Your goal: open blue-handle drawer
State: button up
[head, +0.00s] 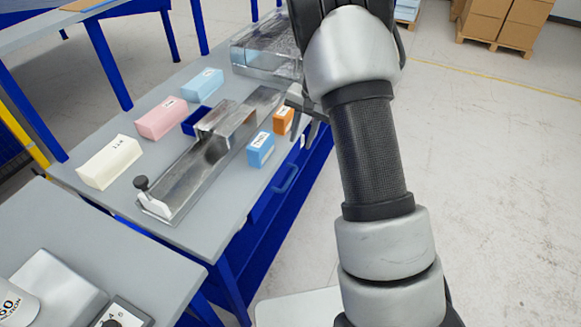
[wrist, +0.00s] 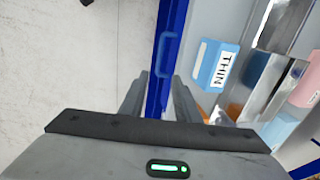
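The blue handle (head: 285,180) is a loop on the blue front below the grey worktop. In the wrist view the blue handle (wrist: 162,55) lies ahead of the fingers, beside the blue front edge. The drawer front (head: 262,208) looks flush with the table side. My gripper (wrist: 158,85) is open, its two fingers apart with the blue edge showing between them. The handle is beyond the fingertips, not between them. In the head view my gripper (head: 308,110) is partly hidden by my arm, beside the table's right edge.
The worktop holds a metal press fixture (head: 205,160), a blue THIN block (head: 260,150), an orange block (head: 283,121), and white (head: 110,163), pink (head: 161,118) and light-blue (head: 203,85) blocks. A clear case (head: 262,52) stands at the far end. The floor to the right is clear.

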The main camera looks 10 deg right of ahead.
aim_at(291, 178)
jog(key=a+f, duration=0.1)
jog(key=f, duration=0.4)
jog(key=w+f, duration=0.1)
jog(key=f, duration=0.5)
jog(key=a+f, duration=0.1)
jog(key=f, duration=0.5)
jog(key=shift+w+a+p, duration=0.35)
jog(key=shift+w, duration=0.05)
grip_shut()
